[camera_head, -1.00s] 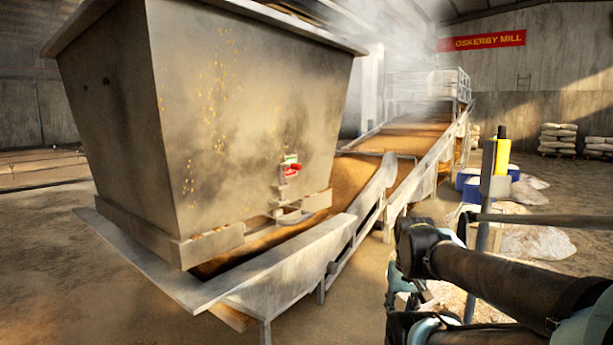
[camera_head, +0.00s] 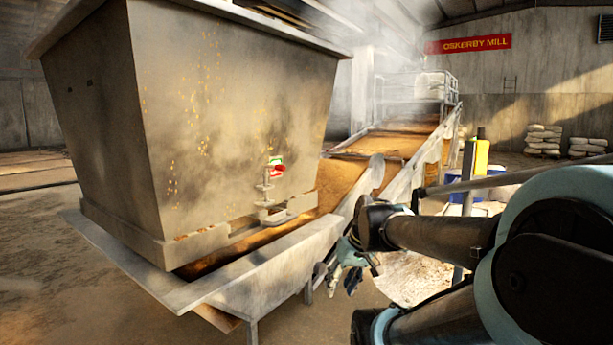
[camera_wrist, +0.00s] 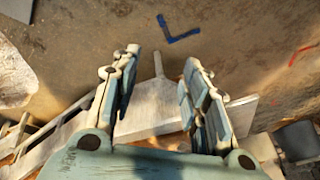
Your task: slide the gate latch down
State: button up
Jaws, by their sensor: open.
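The gate latch (camera_head: 266,192) is a small pale metal fitting low on the front of the big grey hopper (camera_head: 235,100). In the wrist view my gripper (camera_wrist: 161,58) is open, with nothing held between the fingers. The latch cannot be made out in the wrist view.
A pale metal trough edge (camera_head: 285,262) juts out below the hopper. The grain conveyor (camera_head: 400,145) rises behind. A yellow cylinder (camera_head: 481,158) stands on a post at the right. Floor at the lower left is clear. Blue tape (camera_wrist: 178,36) marks the floor.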

jog(key=w+a+r+n+t+y, duration=0.1)
jog(key=w+a+r+n+y, duration=0.2)
jog(key=w+a+r, duration=0.5)
jog(key=n+t+y, duration=0.6)
jog(key=t+y, duration=0.1)
jog(key=y, duration=0.1)
send_near(273, 167)
jog(key=x, duration=1.1)
jog(key=shift+w+d+f, duration=0.2)
jog(key=shift+w+d, duration=0.1)
jog(key=shift+w, duration=0.1)
jog(key=shift+c, duration=0.2)
grip_shut()
